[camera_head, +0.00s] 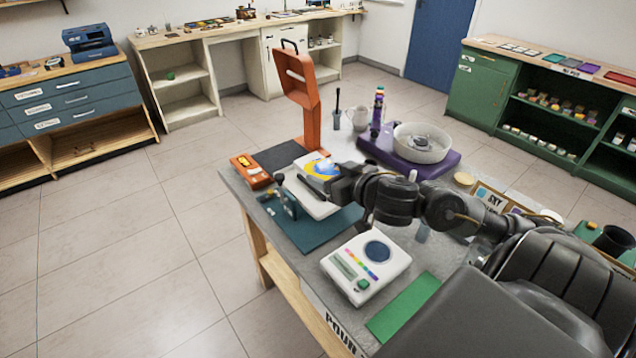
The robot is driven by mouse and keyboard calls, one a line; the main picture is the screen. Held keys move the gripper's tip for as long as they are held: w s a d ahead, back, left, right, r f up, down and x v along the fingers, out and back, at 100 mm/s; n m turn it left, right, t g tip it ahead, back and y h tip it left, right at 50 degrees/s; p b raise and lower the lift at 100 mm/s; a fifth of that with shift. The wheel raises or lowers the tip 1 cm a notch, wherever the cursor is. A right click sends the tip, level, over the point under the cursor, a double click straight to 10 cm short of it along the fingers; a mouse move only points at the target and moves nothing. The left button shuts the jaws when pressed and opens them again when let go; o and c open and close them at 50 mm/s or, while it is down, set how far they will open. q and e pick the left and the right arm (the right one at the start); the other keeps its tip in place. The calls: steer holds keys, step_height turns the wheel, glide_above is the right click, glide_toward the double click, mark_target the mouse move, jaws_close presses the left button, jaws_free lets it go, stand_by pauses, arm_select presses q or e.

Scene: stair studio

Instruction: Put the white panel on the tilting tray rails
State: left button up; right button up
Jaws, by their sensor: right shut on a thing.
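A white panel (317,165) with blue and yellow patches on its face is at the end of my right arm, above the table's left part. My right gripper (332,182) is shut on it at its right edge. Just below and left is a teal base (325,232) carrying a white tray (309,203) and a dark upright handle (285,198). The panel and my gripper hide part of the tray, so its rails cannot be made out. I cannot tell whether the panel touches it. My left gripper is not in view.
An orange stand (311,127) rises behind the panel. A white device (366,266) with coloured buttons and a green mat (403,307) lie in front. An orange box (250,171) is at the left edge.

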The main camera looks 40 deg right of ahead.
steer(key=w+d+f, duration=0.2)
steer(key=w+f, duration=0.1)
steer(key=w+d+f, duration=0.2)
steer(key=w, duration=0.2)
steer(key=w+d+f+b, duration=0.1)
steer(key=w+d+f, duration=0.1)
steer(key=w+f, duration=0.1)
steer(key=shift+w+d+f, duration=0.3)
steer(key=shift+w, duration=0.1)
steer(key=shift+w+d+f, duration=0.15)
steer(key=shift+w+f, duration=0.1)
steer(key=shift+f, duration=0.1)
step_height(320, 180, down, 3)
steer(key=shift+w+d+r+p, duration=0.1)
steer(key=shift+w+p, duration=0.05)
steer(key=shift+p, duration=0.15)
steer(key=shift+f, duration=0.35)
steer(key=shift+f, duration=0.1)
steer(key=o, duration=1)
steer(key=shift+o, duration=0.2)
